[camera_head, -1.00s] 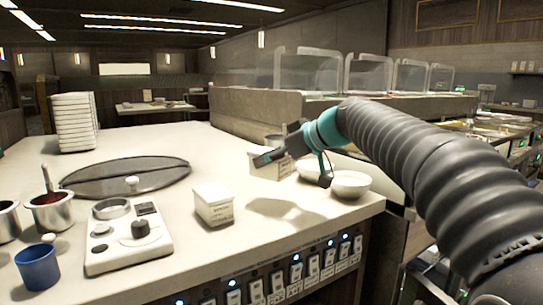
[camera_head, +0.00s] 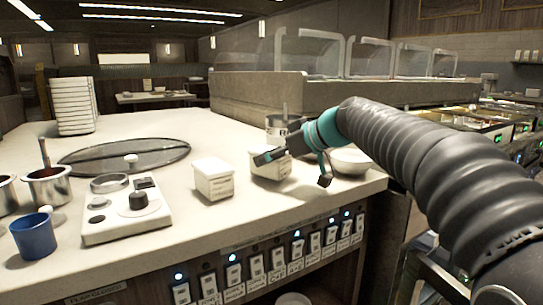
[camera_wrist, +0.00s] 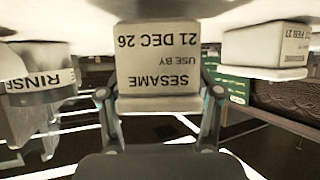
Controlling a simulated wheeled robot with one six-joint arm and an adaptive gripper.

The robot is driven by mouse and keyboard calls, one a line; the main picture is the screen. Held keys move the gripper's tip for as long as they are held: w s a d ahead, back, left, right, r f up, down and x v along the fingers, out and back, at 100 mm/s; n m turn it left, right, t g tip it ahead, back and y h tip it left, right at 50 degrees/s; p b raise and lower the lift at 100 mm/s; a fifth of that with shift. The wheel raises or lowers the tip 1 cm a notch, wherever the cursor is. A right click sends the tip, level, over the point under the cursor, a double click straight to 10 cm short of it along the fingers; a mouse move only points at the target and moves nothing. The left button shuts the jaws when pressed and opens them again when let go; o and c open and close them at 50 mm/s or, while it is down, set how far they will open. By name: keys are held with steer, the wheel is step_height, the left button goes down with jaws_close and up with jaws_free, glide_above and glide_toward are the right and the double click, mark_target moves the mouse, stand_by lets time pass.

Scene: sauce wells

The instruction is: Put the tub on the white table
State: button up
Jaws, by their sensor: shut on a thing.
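My gripper (camera_head: 268,157) is shut on a small white tub (camera_head: 272,169). In the wrist view, which is upside down, the tub (camera_wrist: 158,62) sits between both fingers and its label reads SESAME, USE BY 21 DEC 26. It looks roughly level over the right part of the white counter (camera_head: 130,255). A shadow lies on the counter below and right of it; I cannot tell how big the gap is. The gripper hides part of the tub's top in the head view.
A similar white tub (camera_head: 213,182) stands just left of the held one. A white bowl (camera_head: 350,163) is to the right, a metal container (camera_head: 276,126) behind. A control box (camera_head: 128,212) and blue cup (camera_head: 34,236) stand left. The counter's front edge is close.

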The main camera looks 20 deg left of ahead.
steer(key=shift+f+b, duration=0.55)
steer(key=shift+b, duration=0.05)
steer(key=o, duration=1.6)
